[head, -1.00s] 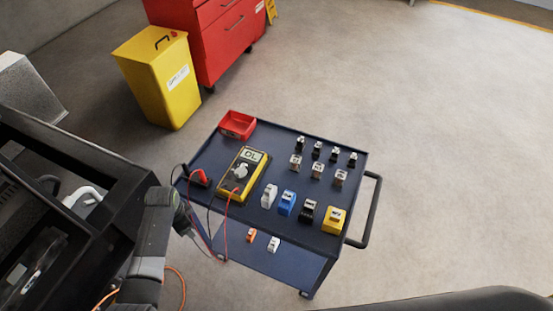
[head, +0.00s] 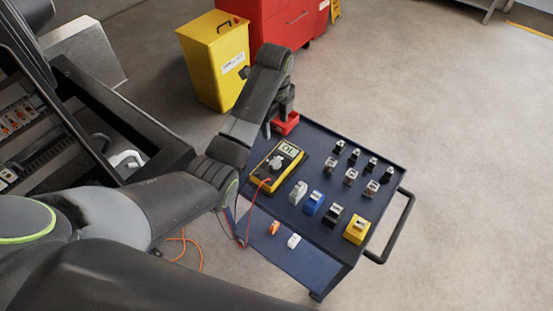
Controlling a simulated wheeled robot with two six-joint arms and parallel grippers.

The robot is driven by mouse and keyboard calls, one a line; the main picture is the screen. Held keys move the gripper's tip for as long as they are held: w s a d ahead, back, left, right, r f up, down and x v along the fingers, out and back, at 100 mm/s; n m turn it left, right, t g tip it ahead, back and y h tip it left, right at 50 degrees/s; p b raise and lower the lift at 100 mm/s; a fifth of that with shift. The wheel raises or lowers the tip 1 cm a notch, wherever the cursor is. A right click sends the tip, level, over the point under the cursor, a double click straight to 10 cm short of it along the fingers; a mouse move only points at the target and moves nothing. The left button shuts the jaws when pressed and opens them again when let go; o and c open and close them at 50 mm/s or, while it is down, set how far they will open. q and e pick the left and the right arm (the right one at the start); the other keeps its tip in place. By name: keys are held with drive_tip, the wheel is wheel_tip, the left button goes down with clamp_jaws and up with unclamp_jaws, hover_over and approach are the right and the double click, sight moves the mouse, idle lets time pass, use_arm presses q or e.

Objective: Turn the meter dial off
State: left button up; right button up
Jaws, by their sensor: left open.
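The yellow and black meter (head: 277,168) lies on the top of the dark blue cart (head: 318,236). Its display (head: 289,150) reads OL, and its grey dial (head: 277,163) shows on its face. The dial's exact setting is too small to read. Red and dark leads run from the meter's near end. My left gripper (head: 279,118) is open above the cart's far left corner, beyond the meter and in front of the red tray. It is apart from the dial. My right gripper is not in view.
The red tray (head: 287,124) is partly hidden by my left gripper. Several small blocks and components, including a blue one (head: 313,203) and a yellow one (head: 356,229), stand right of the meter. A yellow bin (head: 214,60) and red cabinet (head: 289,22) stand behind. Floor at right is clear.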

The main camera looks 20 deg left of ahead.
use_arm(q)
drive_tip(key=b, duration=0.4)
approach(275, 161)
wheel_tip(275, 161, down, 9)
drive_tip(key=shift+r+p, duration=0.2)
drive_tip(key=shift+p, duration=0.7)
drive_tip(key=shift+c, duration=0.4)
drive_tip(key=c, duration=0.9)
